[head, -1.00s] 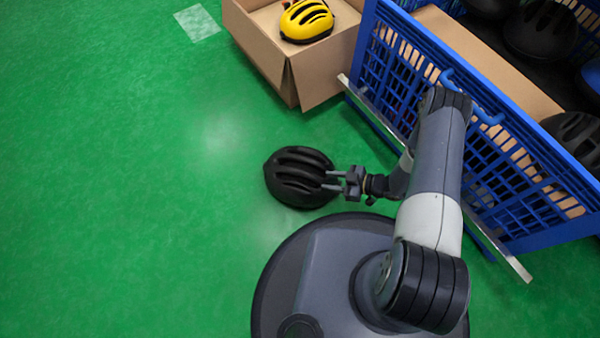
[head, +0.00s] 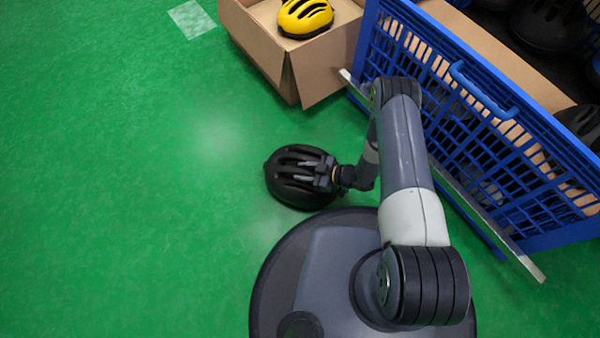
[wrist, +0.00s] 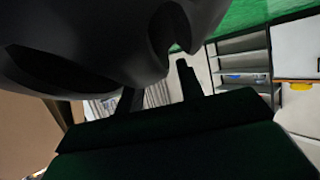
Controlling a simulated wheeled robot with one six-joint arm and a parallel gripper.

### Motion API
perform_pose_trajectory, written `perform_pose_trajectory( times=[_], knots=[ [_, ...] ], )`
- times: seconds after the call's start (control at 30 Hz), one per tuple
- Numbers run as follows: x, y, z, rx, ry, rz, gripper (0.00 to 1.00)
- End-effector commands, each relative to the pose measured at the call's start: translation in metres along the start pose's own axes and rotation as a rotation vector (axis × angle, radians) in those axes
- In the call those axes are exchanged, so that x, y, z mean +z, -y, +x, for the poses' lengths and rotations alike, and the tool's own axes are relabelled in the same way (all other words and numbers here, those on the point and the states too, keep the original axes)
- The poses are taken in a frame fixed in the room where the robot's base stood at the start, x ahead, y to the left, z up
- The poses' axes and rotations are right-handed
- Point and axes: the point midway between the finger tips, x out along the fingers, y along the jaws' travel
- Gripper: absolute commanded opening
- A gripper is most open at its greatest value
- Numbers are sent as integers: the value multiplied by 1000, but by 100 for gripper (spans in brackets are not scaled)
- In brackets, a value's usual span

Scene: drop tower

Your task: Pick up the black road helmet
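The black road helmet (head: 287,190) rests on the green floor just beyond my round base in the head view. It has long ridges and vents on top. My gripper (head: 307,172) comes in from the right, with its two fingers spread over the helmet's right part. In the wrist view the helmet (wrist: 95,45) fills the upper left as a dark shell. The fingers (wrist: 156,88) stand apart there, their tips close to the shell; whether they touch it I cannot tell.
A cardboard box (head: 320,75) holding a yellow helmet (head: 305,17) stands at the top. A blue crate (head: 470,115) with more dark helmets (head: 548,25) stands at the right, close to my arm. The floor (head: 110,200) to the left is clear.

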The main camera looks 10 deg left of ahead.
Motion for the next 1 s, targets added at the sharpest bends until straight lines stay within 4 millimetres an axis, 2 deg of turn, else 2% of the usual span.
perform_pose_trajectory(
  times=[0.23,0.67,1.0],
  knots=[
    [0,0,1,1,0,1,36],
    [0,0,1,0,0,1,1],
    [-1,0,1,0,-1,1,0]
  ],
)
